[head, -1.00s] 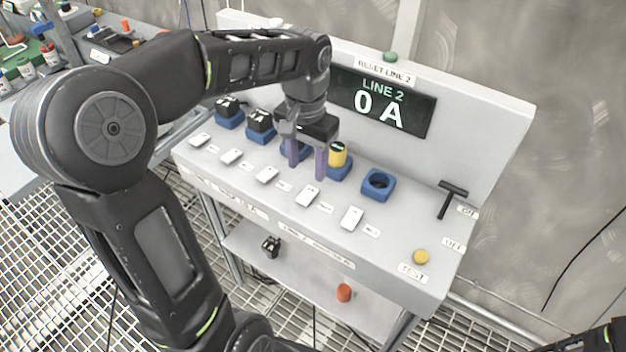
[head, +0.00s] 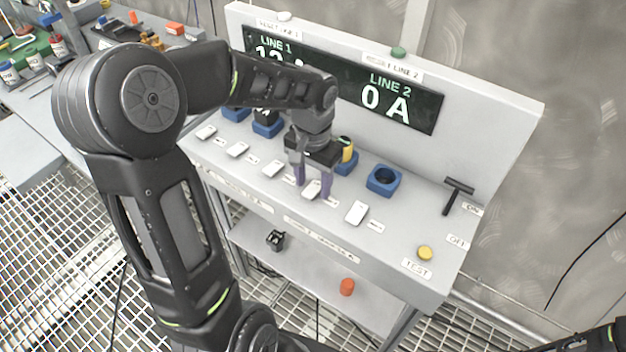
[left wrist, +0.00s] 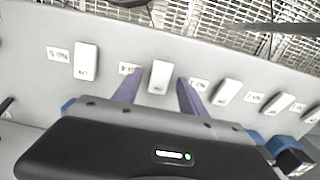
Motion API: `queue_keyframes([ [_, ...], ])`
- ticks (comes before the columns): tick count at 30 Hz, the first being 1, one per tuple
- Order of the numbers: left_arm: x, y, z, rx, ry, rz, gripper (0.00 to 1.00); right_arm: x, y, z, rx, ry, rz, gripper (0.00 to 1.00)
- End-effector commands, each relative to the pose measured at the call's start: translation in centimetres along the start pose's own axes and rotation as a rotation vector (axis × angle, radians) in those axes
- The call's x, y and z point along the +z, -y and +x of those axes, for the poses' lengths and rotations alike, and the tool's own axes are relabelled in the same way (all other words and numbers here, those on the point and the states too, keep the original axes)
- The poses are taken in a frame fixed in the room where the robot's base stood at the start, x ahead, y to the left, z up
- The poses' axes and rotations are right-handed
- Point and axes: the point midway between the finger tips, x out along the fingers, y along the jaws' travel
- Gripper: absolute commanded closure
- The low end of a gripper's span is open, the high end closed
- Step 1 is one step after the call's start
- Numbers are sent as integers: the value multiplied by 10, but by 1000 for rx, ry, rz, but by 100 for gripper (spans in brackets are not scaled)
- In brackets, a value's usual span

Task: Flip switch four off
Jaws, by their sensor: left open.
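Switch four (head: 312,189) is a white rocker, fourth from the left in a row on the sloping grey panel (head: 395,235). My left gripper (head: 313,183) is open just over it, fingers pointing down. In the left wrist view, switch four (left wrist: 160,77) lies between the two purple fingers of my left gripper (left wrist: 157,88), with a gap on each side. I cannot tell whether a finger touches it or which way it is tipped. My right gripper is out of view.
Neighbouring switches three (head: 274,168) and five (head: 357,212) sit close on either side. Behind are blue sockets, one empty (head: 384,180) and one with a yellow-topped plug (head: 346,150). A black T-handle (head: 457,193) and yellow test button (head: 425,253) are at right. The display (head: 385,100) reads LINE 2 0 A.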

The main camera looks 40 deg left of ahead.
Motion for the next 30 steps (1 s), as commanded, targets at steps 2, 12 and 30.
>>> queue_keyframes([
  [2,0,0,0,0,0,0,51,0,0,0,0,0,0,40],
  [12,0,0,0,0,0,0,72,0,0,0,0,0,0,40],
  [30,0,0,0,0,-4,0,100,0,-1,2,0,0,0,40],
])
